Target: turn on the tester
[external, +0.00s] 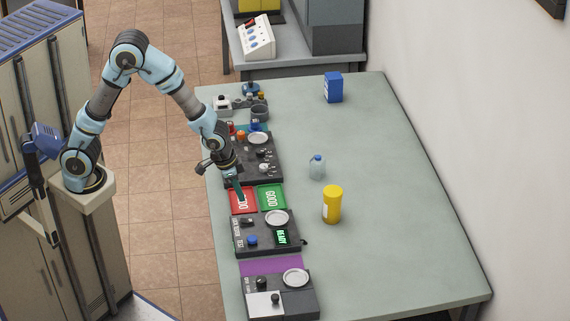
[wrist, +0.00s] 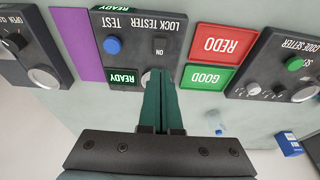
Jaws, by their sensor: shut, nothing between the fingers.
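The lock tester (external: 264,244) is a dark box on the table with a round pale plate, a small black switch (external: 247,222), a blue TEST button (external: 252,240) and a display (external: 282,237) lit green with READY. In the wrist view the tester (wrist: 140,25) shows upside down, with the switch (wrist: 160,46) by the word ON and the blue button (wrist: 112,45). My gripper (external: 241,199) is over the red REDO pad, just behind the tester. In the wrist view its green fingers (wrist: 161,75) are together, empty, and partly hide the round plate.
The red REDO pad (wrist: 228,40) and green GOOD pad (wrist: 207,78) lie beside the tester. The code setter (wrist: 285,65) and another dark box (external: 281,297) stand on either side.

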